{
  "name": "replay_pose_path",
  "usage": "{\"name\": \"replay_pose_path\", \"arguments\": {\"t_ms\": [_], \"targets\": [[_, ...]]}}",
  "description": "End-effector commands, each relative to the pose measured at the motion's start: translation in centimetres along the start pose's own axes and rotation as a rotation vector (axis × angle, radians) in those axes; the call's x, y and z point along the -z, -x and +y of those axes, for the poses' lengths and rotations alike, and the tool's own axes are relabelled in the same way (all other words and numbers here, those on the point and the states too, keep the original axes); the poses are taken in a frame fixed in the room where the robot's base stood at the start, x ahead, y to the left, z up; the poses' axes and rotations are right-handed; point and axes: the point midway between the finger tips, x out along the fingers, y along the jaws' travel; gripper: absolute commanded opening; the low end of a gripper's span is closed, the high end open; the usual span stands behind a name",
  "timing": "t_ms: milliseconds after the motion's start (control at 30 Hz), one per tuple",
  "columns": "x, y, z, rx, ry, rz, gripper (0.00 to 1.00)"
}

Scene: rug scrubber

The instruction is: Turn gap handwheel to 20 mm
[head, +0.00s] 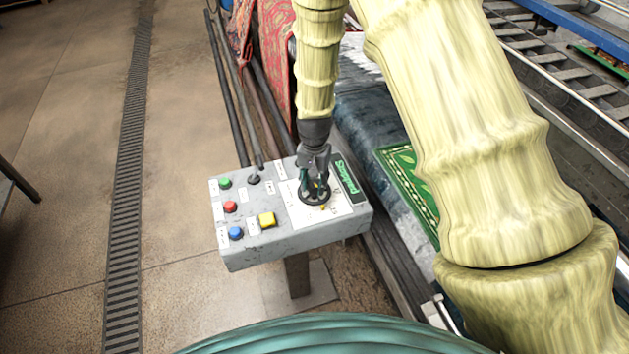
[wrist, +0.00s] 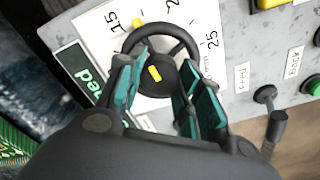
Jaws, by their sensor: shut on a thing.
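The gap handwheel (head: 322,198) is a small black wheel on the white scale plate of the grey control box. In the wrist view the wheel (wrist: 187,38) has a yellow mark on its rim, close to the 15 and on the side towards higher numbers. Another yellow mark sits on its hub. The 25 shows at right; a figure at the top edge is cut off. My gripper (head: 315,183) points down over the wheel. In the wrist view its teal finger pads (wrist: 160,85) stand on either side of the hub, shut on the handwheel. The fingers hide the wheel's near rim.
The control box (head: 290,236) also carries a lever (head: 253,177), a green button (head: 225,183), a red button (head: 230,206), a blue button (head: 236,232) and a yellow button (head: 267,219). A green sign (head: 346,177) is right of the wheel. Floor at left is open.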

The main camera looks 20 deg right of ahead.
Motion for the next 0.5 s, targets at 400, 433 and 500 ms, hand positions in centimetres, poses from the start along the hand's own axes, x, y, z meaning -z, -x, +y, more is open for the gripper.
{"name": "replay_pose_path", "arguments": {"t_ms": [400, 433, 500], "targets": [[0.13, 0.15, 0.0, 0.0, -0.375, 0.004, 0.12], [0.13, 0.15, 0.0, 0.0, -0.399, 0.004, 0.12], [0.15, 0.16, 0.01, 0.0, -0.45, 0.004, 0.12]]}}
